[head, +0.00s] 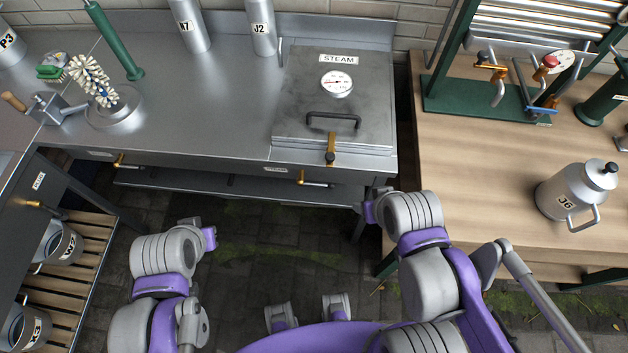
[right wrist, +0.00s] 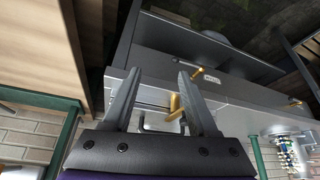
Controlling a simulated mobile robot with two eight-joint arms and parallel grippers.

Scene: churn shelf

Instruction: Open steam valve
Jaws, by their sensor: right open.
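The steam box (head: 290,95) is a square metal unit with a STEAM label, a round gauge and a dark lid handle. A brass lever (head: 302,178) with a pale metal grip sits on the bench front beside a small STEAM label; in the right wrist view this brass lever (right wrist: 197,74) shows just beyond the fingers. A brass latch (head: 331,150) is at the lid's front edge. My right gripper (right wrist: 159,74) is open and empty, apart from the lever. My left gripper (head: 209,238) is low over the floor at left; its fingers are hidden.
A second brass lever (head: 119,160) is further left on the bench front. A wooden table (head: 465,160) with a milk can (head: 572,193) stands at right, across a narrow gap. Open floor lies in front of the steel bench (head: 215,100).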

